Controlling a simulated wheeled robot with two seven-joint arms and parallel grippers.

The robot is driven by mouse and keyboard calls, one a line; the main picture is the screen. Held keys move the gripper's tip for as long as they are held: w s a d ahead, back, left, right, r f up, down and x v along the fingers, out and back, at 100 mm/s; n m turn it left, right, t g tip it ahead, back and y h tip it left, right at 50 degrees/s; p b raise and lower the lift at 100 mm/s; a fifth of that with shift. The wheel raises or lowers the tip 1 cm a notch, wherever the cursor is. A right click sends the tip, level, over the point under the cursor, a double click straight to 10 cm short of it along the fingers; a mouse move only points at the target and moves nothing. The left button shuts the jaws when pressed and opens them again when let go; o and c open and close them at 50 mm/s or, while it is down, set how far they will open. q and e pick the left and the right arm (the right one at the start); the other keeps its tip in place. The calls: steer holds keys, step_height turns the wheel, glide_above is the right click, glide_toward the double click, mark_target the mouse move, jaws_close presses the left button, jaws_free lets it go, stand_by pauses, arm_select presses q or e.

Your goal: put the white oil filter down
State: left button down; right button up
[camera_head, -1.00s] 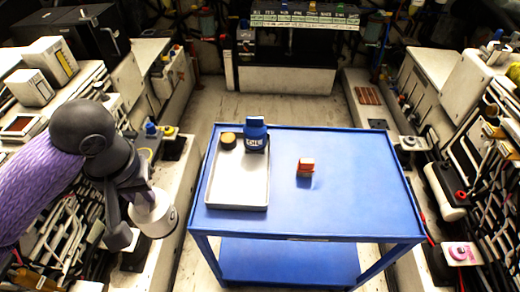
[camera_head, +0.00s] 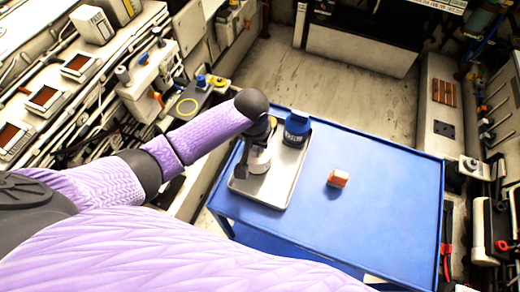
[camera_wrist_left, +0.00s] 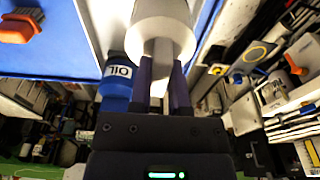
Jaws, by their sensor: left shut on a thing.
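The white oil filter (camera_head: 261,163) is held in my left gripper (camera_head: 256,143) over the left part of the grey tray (camera_head: 277,190) on the blue cart. I cannot tell whether its base touches the tray. In the left wrist view the filter (camera_wrist_left: 165,28) sits between the shut fingers of my left gripper (camera_wrist_left: 163,85). My own arm partly hides the filter and tray in the head view. My right gripper is not in view.
A blue oil bottle (camera_head: 297,130) stands at the tray's back right, close to the filter. An orange and white block (camera_head: 338,178) lies on the blue cart (camera_head: 385,200). The cart's right side is clear. Equipment benches flank both sides.

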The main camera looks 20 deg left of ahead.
arm_select(q)
step_height(320, 180, down, 2)
steer(key=shift+r, duration=0.1)
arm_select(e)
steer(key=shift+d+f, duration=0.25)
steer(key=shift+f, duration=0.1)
arm_select(q)
steer(key=c, duration=0.6)
jaws_free()
